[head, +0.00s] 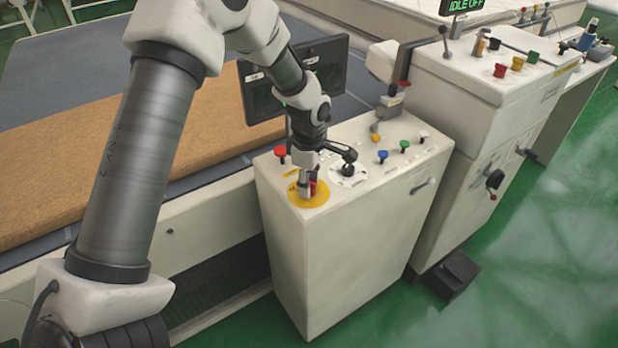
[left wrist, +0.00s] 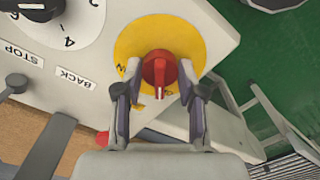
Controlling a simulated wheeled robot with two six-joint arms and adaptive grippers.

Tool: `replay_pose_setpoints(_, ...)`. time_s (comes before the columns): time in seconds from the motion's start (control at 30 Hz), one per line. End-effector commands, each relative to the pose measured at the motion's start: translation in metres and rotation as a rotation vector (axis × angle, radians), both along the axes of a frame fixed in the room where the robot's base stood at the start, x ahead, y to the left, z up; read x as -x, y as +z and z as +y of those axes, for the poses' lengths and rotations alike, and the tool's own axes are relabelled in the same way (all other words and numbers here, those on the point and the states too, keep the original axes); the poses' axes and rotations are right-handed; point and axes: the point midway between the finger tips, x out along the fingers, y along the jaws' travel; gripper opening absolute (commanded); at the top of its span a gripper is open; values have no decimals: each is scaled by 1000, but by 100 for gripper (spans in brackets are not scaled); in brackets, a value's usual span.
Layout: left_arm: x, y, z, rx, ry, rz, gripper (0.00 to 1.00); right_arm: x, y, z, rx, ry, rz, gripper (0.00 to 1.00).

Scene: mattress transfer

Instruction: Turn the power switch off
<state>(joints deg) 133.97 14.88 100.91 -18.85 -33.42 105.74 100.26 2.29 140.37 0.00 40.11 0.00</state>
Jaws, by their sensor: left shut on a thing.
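The power switch is a red rotary knob (left wrist: 159,70) on a round yellow plate (left wrist: 150,38), on top of the near white control cabinet. In the head view the yellow plate (head: 297,193) lies at the cabinet top's near left corner, and the red knob is mostly hidden behind the fingers. My left gripper (head: 308,188) points down over it. In the left wrist view my left gripper (left wrist: 159,75) has one finger on each side of the knob and is shut on it. My right gripper is not in view.
The cabinet (head: 335,260) also carries a red button (head: 281,152), a blue button (head: 383,155), a green button (head: 405,145) and a black dial knob (head: 347,169). A dark monitor (head: 330,65) stands behind. A second cabinet (head: 480,110) stands right; a brown mattress (head: 60,170) lies left.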

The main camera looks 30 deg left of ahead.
Motion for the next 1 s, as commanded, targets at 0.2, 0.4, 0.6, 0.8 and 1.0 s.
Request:
replay_pose_setpoints(0.2,2,-1,0,1,131,7,4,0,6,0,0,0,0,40)
replay_pose_setpoints(0.4,3,-2,0,0,198,8,4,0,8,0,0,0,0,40)
replay_pose_setpoints(0.6,3,-3,0,0,222,9,5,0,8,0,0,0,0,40)
replay_pose_setpoints(0.8,3,-3,0,0,223,9,4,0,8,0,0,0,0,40)
replay_pose_setpoints(1.0,3,-3,0,0,223,9,64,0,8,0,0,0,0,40)
